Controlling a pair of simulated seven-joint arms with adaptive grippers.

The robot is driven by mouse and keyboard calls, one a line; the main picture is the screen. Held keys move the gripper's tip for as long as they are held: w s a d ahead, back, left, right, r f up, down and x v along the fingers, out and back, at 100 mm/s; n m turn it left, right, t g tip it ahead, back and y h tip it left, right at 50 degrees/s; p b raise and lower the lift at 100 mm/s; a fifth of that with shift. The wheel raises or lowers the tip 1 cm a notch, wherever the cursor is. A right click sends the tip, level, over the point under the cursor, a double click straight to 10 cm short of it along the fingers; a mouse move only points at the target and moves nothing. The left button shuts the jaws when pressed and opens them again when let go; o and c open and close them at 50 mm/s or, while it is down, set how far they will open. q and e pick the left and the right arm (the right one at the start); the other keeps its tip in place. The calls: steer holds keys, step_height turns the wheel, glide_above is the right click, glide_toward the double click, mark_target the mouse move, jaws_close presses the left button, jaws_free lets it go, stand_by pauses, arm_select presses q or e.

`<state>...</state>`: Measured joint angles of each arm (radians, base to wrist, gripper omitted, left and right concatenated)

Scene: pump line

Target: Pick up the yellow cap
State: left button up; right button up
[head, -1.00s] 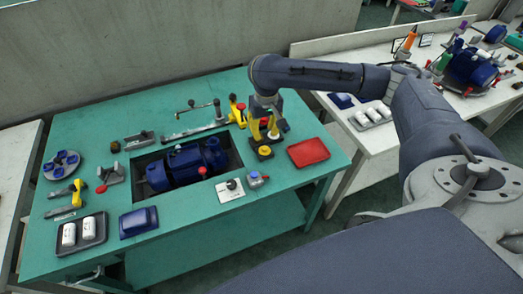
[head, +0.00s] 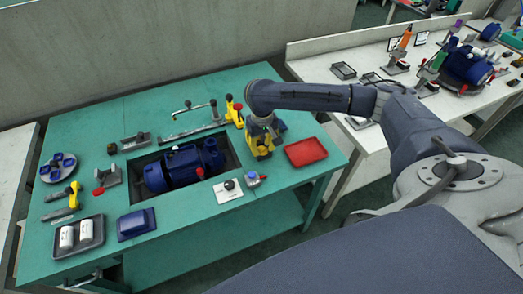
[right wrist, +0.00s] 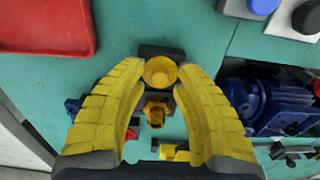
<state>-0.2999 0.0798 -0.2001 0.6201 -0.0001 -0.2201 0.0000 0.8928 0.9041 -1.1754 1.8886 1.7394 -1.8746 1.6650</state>
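The yellow cap (right wrist: 159,72) is round and sits on a small dark block (right wrist: 174,51) on the green bench, seen from above in the right wrist view. My right gripper (right wrist: 157,66) has yellow ribbed fingers. In the head view the right gripper (head: 261,152) points down at the bench's right part and hides most of the cap. I do not see my left gripper.
A red tray (head: 306,152) lies just right of the gripper. A blue pump (head: 182,168) sits in a recess to the left. A yellow fitting (right wrist: 156,110) stands close to the cap, between the fingers. A white block with a black knob (head: 229,190) is in front.

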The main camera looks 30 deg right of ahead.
mark_target(262, 148)
steer(key=shift+f, duration=0.2)
steer(key=shift+c, duration=0.2)
stand_by(0.3)
jaws_close()
steer(key=shift+r, duration=0.8)
stand_by(0.8)
steer(key=shift+r, duration=2.1)
